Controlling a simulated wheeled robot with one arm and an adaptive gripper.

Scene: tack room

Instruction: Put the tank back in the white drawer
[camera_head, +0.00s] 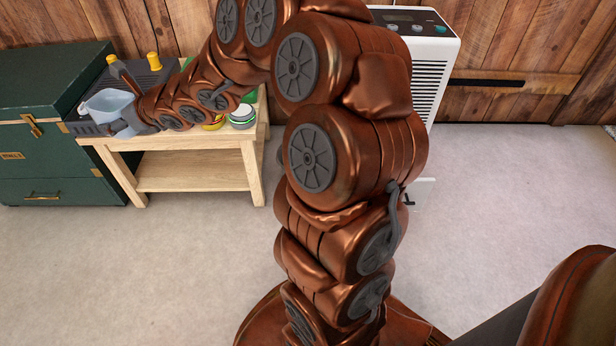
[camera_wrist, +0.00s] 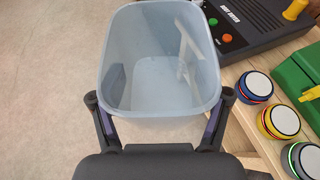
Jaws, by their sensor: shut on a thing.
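The tank (camera_wrist: 160,75) is a translucent pale-blue open bin, seen from above in the wrist view, and it looks empty. My gripper (camera_wrist: 160,98) is shut on it, with a finger at each side of its near end. In the head view the tank (camera_head: 108,103) is at the far left, by the left end of the wooden table. A tall white appliance (camera_head: 436,52) with a dark vent grille stands behind my arm.
The wooden table (camera_head: 195,180) carries a black control box (camera_wrist: 255,30) with buttons and yellow-topped sticks, several round coloured buttons (camera_wrist: 283,121) and a green object (camera_wrist: 297,80). A dark green chest (camera_head: 45,90) stands at left. The pale floor (camera_head: 510,200) is clear at right.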

